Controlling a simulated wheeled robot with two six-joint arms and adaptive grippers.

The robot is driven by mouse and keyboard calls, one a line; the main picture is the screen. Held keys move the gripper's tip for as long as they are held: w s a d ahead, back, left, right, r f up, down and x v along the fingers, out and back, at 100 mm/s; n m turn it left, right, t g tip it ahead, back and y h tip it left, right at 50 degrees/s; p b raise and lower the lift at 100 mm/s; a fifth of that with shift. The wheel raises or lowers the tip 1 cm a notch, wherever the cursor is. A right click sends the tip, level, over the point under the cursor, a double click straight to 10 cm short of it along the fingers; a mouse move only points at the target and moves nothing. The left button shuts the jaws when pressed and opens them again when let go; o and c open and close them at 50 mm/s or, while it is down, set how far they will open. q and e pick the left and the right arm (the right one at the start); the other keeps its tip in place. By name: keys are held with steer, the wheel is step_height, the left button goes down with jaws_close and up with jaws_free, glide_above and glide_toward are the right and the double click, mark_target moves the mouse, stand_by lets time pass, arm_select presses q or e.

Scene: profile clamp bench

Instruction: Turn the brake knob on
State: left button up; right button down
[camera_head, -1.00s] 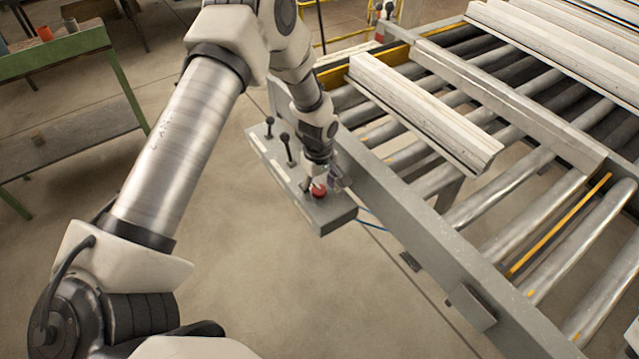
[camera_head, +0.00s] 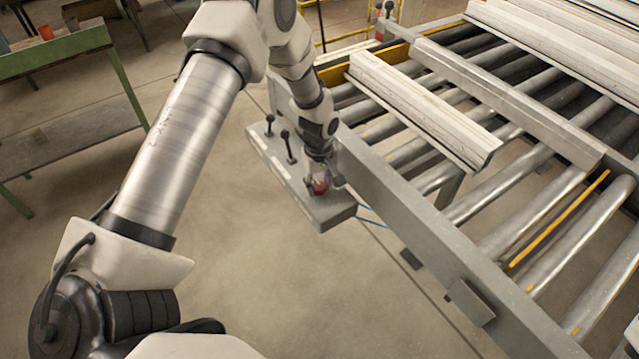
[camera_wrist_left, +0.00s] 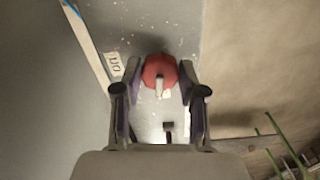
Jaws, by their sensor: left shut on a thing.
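The brake knob (camera_head: 320,188) is red and sits near the front end of a grey control panel (camera_head: 335,212) beside the roller bench. In the left wrist view the knob (camera_wrist_left: 160,70) is a red disc with a pale pointer bar directed toward the picture's bottom. A small white label (camera_wrist_left: 115,65) with dark lettering lies to its left. My left gripper (camera_head: 322,178) is over the panel, shut on the knob. In the wrist view its fingers (camera_wrist_left: 159,78) stand on either side of the knob. My right gripper is not in view.
Black-knobbed levers (camera_head: 286,135) stand on the panel behind my gripper. The roller bench (camera_head: 440,275) fills the right, with pale profiles (camera_head: 420,110) on it. A green table (camera_head: 60,50) stands at the left. Floor (camera_head: 210,260) in front of the panel is clear.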

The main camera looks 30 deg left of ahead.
arm_select(q)
steer(key=m, duration=0.4)
steer(key=shift+s+f+b, duration=0.1)
steer(key=shift+f+b, duration=0.05)
steer(key=shift+b, duration=0.15)
steer(key=m, duration=0.4)
steer(key=shift+b, duration=0.3)
steer(key=m, duration=0.4)
steer(key=shift+b, duration=0.35)
steer(key=shift+s+m+b, duration=0.1)
steer(key=shift+m+b, duration=0.2)
steer(key=shift+m, duration=1.8)
steer(key=o, duration=1.1)
steer(key=shift+o, duration=0.2)
steer(key=shift+w, duration=0.25)
